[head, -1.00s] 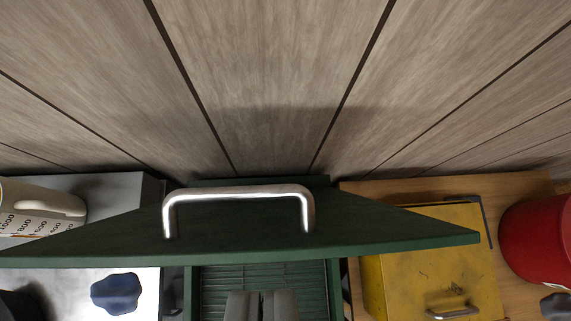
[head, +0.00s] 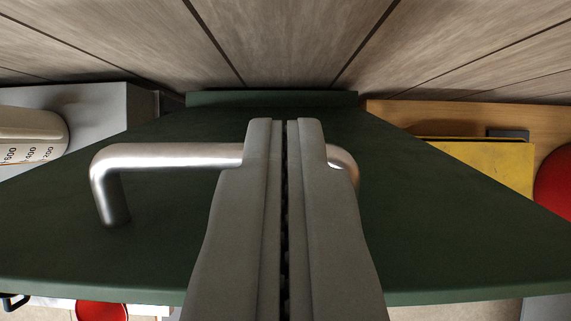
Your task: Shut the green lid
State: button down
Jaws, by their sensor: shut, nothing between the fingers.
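The green lid (head: 200,245) fills the middle of the head view, tilted, with its hinge side (head: 215,98) at the back by the wooden wall. A silver bar handle (head: 165,157) stands up from its face. My gripper (head: 285,125) is shut and empty. Its fingers are over the lid and cover the right part of the handle; whether they touch the lid or handle I cannot tell. The inside of the box under the lid is hidden.
A white measuring jug (head: 30,135) stands on a grey surface at the left. A yellow box (head: 490,165) and a red round container (head: 555,185) stand at the right. A red round thing (head: 102,311) shows at the bottom left. The wooden wall (head: 290,45) closes off the back.

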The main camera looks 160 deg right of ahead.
jog(key=shift+s+d+r, duration=0.1)
jog(key=shift+s+d, duration=0.05)
jog(key=shift+s, duration=0.3)
jog(key=shift+s+d+r, duration=0.1)
jog(key=shift+s, duration=0.3)
jog(key=shift+s+d+f, duration=0.15)
jog(key=shift+s+f, duration=0.05)
jog(key=shift+s, duration=0.25)
jog(key=shift+s+d+f, duration=0.1)
jog(key=shift+s+f, duration=0.05)
jog(key=shift+s, duration=0.25)
jog(key=shift+s+d, duration=0.1)
jog(key=shift+s, duration=0.05)
